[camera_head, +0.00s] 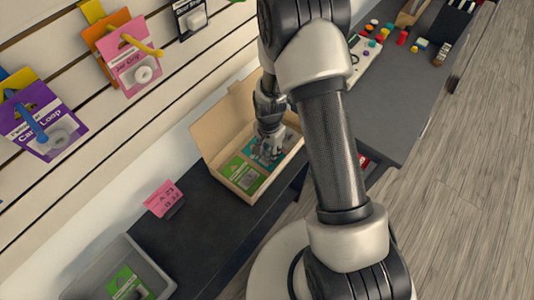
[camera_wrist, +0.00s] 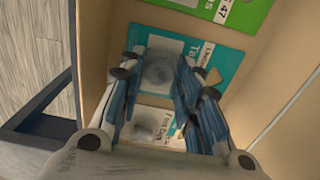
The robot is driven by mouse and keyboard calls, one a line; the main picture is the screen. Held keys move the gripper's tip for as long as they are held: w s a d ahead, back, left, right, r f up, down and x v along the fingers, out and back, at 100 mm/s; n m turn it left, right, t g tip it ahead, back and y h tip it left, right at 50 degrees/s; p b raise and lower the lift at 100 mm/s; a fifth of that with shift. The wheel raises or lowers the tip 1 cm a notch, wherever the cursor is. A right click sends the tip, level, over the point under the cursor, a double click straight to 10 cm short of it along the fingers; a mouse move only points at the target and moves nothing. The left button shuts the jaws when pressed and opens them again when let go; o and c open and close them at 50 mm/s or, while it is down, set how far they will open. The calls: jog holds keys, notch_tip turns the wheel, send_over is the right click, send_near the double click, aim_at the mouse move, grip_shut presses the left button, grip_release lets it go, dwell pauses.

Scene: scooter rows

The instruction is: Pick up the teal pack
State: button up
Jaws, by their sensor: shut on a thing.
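The teal pack (camera_wrist: 229,62) lies in an open cardboard box (camera_head: 205,137), with its clear blister and a round grey item facing up. It also shows in the head view, partly hidden by my gripper (camera_head: 268,150). In the wrist view my gripper (camera_wrist: 157,78) reaches down into the box, with one finger on each side of the blister, shut on the teal pack. The pack looks to be still in the box; I cannot tell whether it is clear of the bottom.
A green pack (camera_head: 241,176) lies beside the teal one, and a white-labelled pack (camera_wrist: 150,114) shows below it. The box walls stand close around. Hanging packs line the wall.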

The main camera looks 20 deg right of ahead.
aim_at(269, 153)
notch_tip(269, 153, up, 20)
jog(key=p, duration=0.6)
dwell(1.0)
